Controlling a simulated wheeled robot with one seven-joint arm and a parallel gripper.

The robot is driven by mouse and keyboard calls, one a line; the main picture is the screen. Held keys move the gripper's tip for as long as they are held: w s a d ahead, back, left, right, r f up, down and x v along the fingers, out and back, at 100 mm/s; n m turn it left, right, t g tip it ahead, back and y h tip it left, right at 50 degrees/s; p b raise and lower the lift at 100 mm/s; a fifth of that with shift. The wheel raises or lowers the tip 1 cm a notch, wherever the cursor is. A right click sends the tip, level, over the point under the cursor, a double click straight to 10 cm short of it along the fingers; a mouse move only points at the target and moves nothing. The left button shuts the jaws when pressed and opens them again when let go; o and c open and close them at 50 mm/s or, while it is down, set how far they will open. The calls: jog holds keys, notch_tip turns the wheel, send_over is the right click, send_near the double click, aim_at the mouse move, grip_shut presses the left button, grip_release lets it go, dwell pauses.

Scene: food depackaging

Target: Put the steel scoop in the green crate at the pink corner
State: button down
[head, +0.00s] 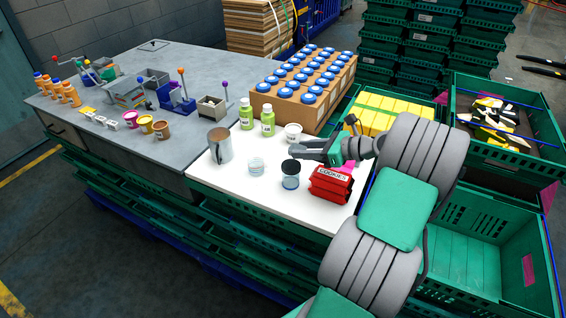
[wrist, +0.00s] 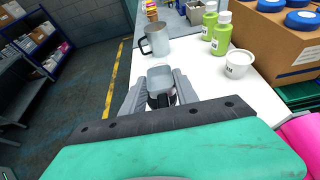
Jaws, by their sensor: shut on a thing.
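My gripper (head: 308,151) is low over the white table top, fingers pointing left. In the wrist view its fingers (wrist: 160,98) close around a dark piece with a grey cup-like shape just beyond it. I take this for the steel scoop (wrist: 160,76), though its outline is small and partly hidden by the fingers. The green crate (head: 465,250) at the lower right is open and its visible floor is bare. Pink patches (head: 530,270) mark its right side. My arm covers the crate's left part.
A steel mug (head: 219,147) and green bottles (head: 246,115) stand further left. Yellow packs (head: 385,108) and a filled crate (head: 540,165) lie behind my arm.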

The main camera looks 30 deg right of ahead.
jog(key=shift+s+d+r, duration=0.1)
jog(key=shift+s+d, duration=0.15)
jog(key=shift+d, duration=0.3)
jog(key=w+d+f+p, duration=0.1)
jog(key=w+f, duration=0.2)
jog(key=w, duration=0.1)
jog(key=w+f+p, duration=0.1)
jog(key=w+f, duration=0.2)
jog(key=w, duration=0.1)
jog(key=w+d+f+p, duration=0.1)
jog(key=w+f, duration=0.2)
jog(key=w, duration=0.1)
jog(key=shift+w+d, duration=0.35)
jog(key=shift+w+f, duration=0.15)
jog(key=shift+w, duration=0.05)
jog(key=f, duration=0.1)
jog(key=f+p, duration=0.1)
jog(key=f, duration=0.1)
jog(key=shift+w+d+f+p, duration=0.1)
jog(key=shift+w+p, duration=0.1)
jog(key=shift+p, duration=0.1)
jog(key=shift+f+b, duration=0.3)
jog(key=shift+f, duration=0.1)
jog(key=c, duration=0.9)
grip_release()
